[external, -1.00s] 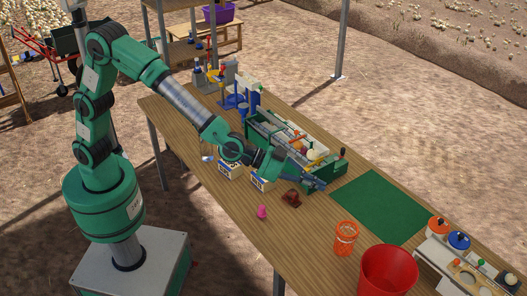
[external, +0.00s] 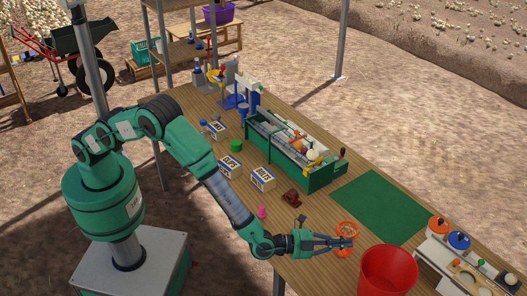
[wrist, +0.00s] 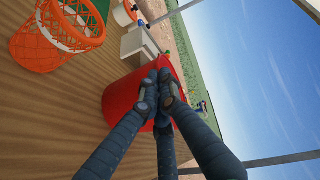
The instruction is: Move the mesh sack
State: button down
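The mesh sack (external: 347,227) is an orange net cylinder with an open top rim, standing on the wooden table. In the wrist view the mesh sack (wrist: 48,52) is at the upper left, clear of my fingers. My gripper (external: 346,242) lies across it in the external view and hides its middle. In the wrist view the fingertips of my gripper (wrist: 160,84) are together with nothing seen between them, and overlap the red bucket in the picture. I cannot tell whether my gripper touches the sack.
A red bucket (external: 388,274) stands just right of the sack, and it also shows in the wrist view (wrist: 117,99). A green mat (external: 380,205) lies behind. A green sorting machine (external: 318,177), boxes (external: 263,178) and a pink object (external: 262,211) are farther left. A white tray stand (external: 440,258) is at right.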

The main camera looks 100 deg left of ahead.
jog(key=f+y, duration=0.1)
jog(key=f, duration=0.3)
jog(key=s+f+m+y, duration=0.1)
jog(key=f, duration=0.3)
jog(key=f+y, duration=0.1)
jog(key=f, duration=0.3)
jog(key=shift+s+d, duration=0.25)
jog(key=shift+s+f+p, duration=0.2)
jog(key=shift+f+p, duration=0.1)
jog(key=shift+f, duration=0.1)
jog(key=shift+w+a, duration=0.1)
jog(key=shift+w, duration=0.05)
jog(key=b+x, duration=0.2)
jog(key=x, duration=0.7)
jog(key=shift+w+a, duration=0.15)
jog(key=shift+w, duration=0.2)
jog(key=shift+s+a+r+b, duration=0.1)
jog(key=shift+s+a+b, duration=0.45)
jog(key=shift+s+a, duration=0.9)
jog(key=s+a+p, duration=0.2)
jog(key=s+a, duration=0.5)
jog(key=s+a+p, duration=0.3)
jog(key=s+a, duration=0.4)
jog(key=shift+s+a, duration=0.2)
jog(key=shift+s, duration=0.05)
jog(key=shift+w+d, duration=0.1)
